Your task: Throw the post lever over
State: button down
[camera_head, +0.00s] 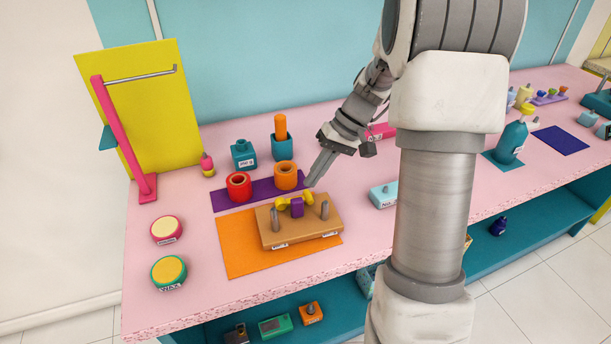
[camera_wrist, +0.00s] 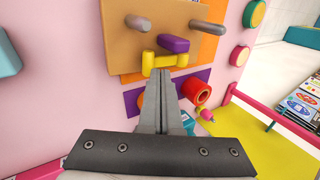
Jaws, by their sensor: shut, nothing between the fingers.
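A tan wooden block (camera_head: 300,228) with two grey posts, left (camera_head: 275,220) and right (camera_head: 325,210), lies on an orange mat (camera_head: 240,252). Between the posts is a yellow piece (camera_head: 283,204) with a purple part (camera_head: 297,208), which looks like the lever. In the wrist view the yellow piece (camera_wrist: 165,62) and the purple part (camera_wrist: 173,44) lie just beyond my fingertips. My gripper (camera_head: 312,183) is shut and empty, pointing down at the block's far side, close to the yellow piece. I cannot tell whether they touch. Nothing hides the posts in the wrist view.
A red ring (camera_head: 239,187) and an orange ring (camera_head: 286,176) stand on a purple mat behind the block. A teal holder (camera_head: 281,148) with an orange stick is farther back. A pink stand (camera_head: 125,140) rises at left. A light-blue box (camera_head: 383,195) is to the right.

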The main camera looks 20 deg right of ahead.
aim_at(321, 199)
jog(key=d+f+y+b, duration=0.1)
jog(key=y, duration=0.1)
jog(key=f+y+b, duration=0.1)
jog(key=f, duration=0.1)
jog(key=shift+d+y, duration=0.4)
jog(key=shift+f, duration=0.4)
jog(key=shift+s+d+f, duration=0.1)
jog(key=shift+f, duration=0.05)
